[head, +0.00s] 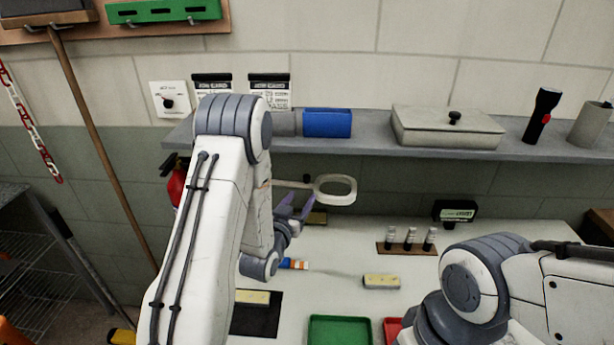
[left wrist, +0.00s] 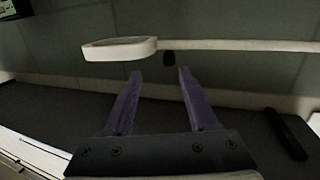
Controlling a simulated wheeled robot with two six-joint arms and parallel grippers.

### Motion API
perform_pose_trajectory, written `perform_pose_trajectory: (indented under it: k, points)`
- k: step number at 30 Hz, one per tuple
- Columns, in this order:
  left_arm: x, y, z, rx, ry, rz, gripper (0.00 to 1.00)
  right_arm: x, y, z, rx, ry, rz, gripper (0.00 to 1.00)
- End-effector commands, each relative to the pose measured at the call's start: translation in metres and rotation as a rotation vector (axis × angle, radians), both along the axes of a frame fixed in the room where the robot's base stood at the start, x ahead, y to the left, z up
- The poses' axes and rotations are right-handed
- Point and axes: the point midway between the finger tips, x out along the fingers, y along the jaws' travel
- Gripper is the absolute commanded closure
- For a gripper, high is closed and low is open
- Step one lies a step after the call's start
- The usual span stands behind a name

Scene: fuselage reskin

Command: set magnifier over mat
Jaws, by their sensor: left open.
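The magnifier (head: 335,189) is a white ring-shaped head on a thin pale arm, above the back of the workbench. My left gripper (head: 297,204) has purple fingers, spread and empty, just below and left of the ring. My right gripper is out of view.
A green tray (head: 340,330) and a red tray (head: 391,327) stand at the front. A rack of vials (head: 408,246), a small display (head: 455,211) and a pale block (head: 381,281) occupy the bench. A grey shelf (head: 380,150) overhangs the back.

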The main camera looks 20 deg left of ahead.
Motion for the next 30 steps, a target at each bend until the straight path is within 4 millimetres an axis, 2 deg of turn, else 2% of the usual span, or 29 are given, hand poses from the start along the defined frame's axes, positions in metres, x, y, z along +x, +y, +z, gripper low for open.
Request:
perform_pose_trajectory:
  k: [3, 7, 21, 24, 30]
  points:
    - [-0.003, 0.013, 0.002, -0.009, -0.05, 0.022, 0.41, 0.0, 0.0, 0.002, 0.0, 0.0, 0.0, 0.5]
    - [0.006, 0.015, 0.006, -0.01, -0.069, 0.025, 0.41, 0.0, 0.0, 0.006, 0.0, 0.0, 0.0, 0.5]
    - [0.085, 0.016, 0.006, -0.01, -0.066, 0.024, 0.41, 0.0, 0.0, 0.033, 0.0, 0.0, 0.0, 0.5]
    - [0.095, 0.016, 0.005, -0.01, -0.067, 0.024, 0.41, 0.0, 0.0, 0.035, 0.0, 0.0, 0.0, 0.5]
    - [0.101, 0.016, 0.004, -0.01, -0.065, 0.024, 0.41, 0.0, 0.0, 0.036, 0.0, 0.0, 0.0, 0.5]
